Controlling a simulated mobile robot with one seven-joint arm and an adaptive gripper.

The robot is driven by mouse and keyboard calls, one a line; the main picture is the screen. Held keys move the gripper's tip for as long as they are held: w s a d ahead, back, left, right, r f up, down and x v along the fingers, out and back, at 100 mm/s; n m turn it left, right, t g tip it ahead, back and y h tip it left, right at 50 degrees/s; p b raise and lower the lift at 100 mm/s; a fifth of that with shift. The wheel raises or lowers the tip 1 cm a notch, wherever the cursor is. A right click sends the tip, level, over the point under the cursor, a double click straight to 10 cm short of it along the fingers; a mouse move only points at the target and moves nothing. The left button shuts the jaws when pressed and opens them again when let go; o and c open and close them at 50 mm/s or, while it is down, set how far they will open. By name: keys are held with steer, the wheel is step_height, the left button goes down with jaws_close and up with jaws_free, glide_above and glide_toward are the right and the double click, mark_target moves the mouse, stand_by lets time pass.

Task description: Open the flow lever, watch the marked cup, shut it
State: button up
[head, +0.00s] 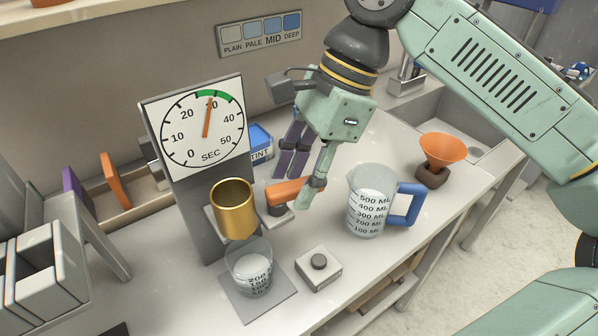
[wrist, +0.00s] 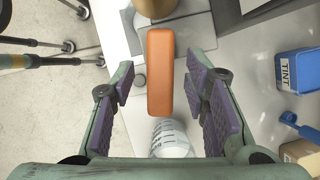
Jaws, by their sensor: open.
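The flow lever (head: 284,192) is an orange bar beside the brass cylinder (head: 233,212). It also shows in the wrist view (wrist: 160,72). My gripper (head: 299,180) is open at the lever. In the wrist view the bar lies between the purple finger pads, with a gap on each side. The marked cup (head: 250,270) is clear, stands on a grey plate (head: 284,304) below the brass cylinder, and carries a 200 line; its fill level is hard to tell.
A clear jug (head: 367,205) with a blue handle stands right of the lever. A white box with a dark knob (head: 319,263) sits in front. An orange funnel (head: 443,150), a blue TINT container (head: 261,143) and a shade chart (head: 261,35) are farther back.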

steer(key=shift+c, duration=0.6)
jaws_close()
